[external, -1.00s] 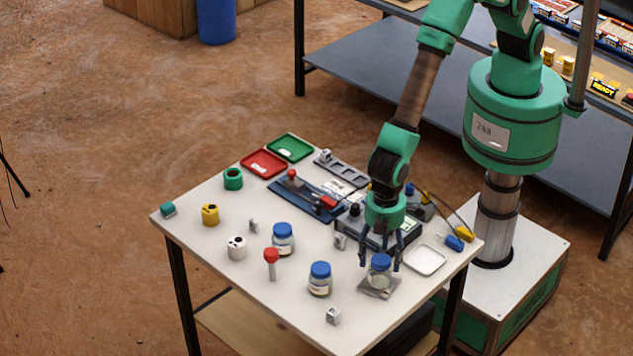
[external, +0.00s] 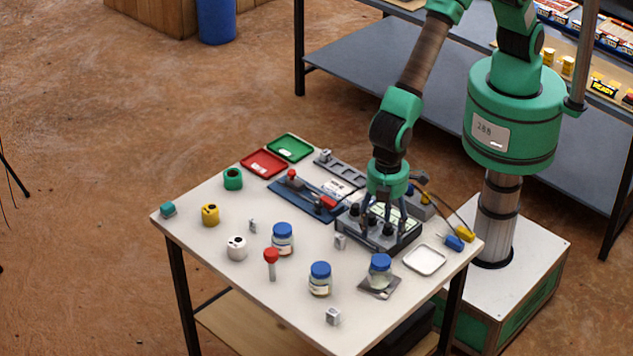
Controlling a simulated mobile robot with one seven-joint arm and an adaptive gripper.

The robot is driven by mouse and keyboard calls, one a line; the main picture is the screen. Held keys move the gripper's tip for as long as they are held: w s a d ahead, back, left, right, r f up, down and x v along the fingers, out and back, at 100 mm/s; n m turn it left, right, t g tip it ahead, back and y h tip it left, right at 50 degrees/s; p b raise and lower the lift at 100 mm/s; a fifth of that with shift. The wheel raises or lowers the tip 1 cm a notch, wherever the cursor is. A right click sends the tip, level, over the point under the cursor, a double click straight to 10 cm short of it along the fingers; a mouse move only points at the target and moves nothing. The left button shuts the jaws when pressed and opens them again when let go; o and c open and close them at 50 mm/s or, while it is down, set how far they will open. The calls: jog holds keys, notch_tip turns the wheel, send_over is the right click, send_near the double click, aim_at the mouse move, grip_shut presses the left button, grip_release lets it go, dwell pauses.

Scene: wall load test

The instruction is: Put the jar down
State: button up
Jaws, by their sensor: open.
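A glass jar with a blue lid (external: 380,271) stands upright on a small grey square plate (external: 382,291) near the right front of the table. My gripper (external: 385,228) is open and empty, above and behind this jar, in front of the grey instrument box. It is apart from the jar. Two similar blue-lidded jars stand on the table, one at front centre (external: 320,279) and one further left and back (external: 283,239).
A white tray (external: 425,260) lies right of the jar. A red-topped post (external: 271,263), a white cylinder (external: 237,248) and small metal blocks (external: 333,317) stand on the left and front. Red (external: 264,163) and green trays lie at the back.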

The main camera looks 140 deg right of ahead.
dwell(0.6)
jog(key=s+d+r+t, duration=0.1)
jog(key=s+d+r, duration=0.1)
jog(key=s+r, duration=0.6)
jog(key=s+d+r+t, duration=0.1)
jog(key=s+r, duration=0.2)
jog(key=r, duration=0.8)
jog(key=s+d+r+t, duration=0.1)
jog(key=s+d+r, duration=0.1)
jog(key=s+r, duration=0.6)
jog(key=s+d+r+t, duration=0.1)
jog(key=s+r, duration=0.2)
jog(key=s, duration=0.6)
jog(key=s+d+r, duration=0.1)
jog(key=s+r, duration=0.3)
jog(key=s, duration=0.5)
jog(key=s+d+r+t, duration=0.1)
jog(key=s+r, duration=0.2)
jog(key=s, duration=0.6)
jog(key=shift+s+r+t, duration=0.15)
jog(key=shift+r+t, duration=0.15)
jog(key=shift+r, duration=0.1)
notch_tip(320, 180, down, 8)
jog(key=b, duration=0.8)
jog(key=shift+f, duration=0.2)
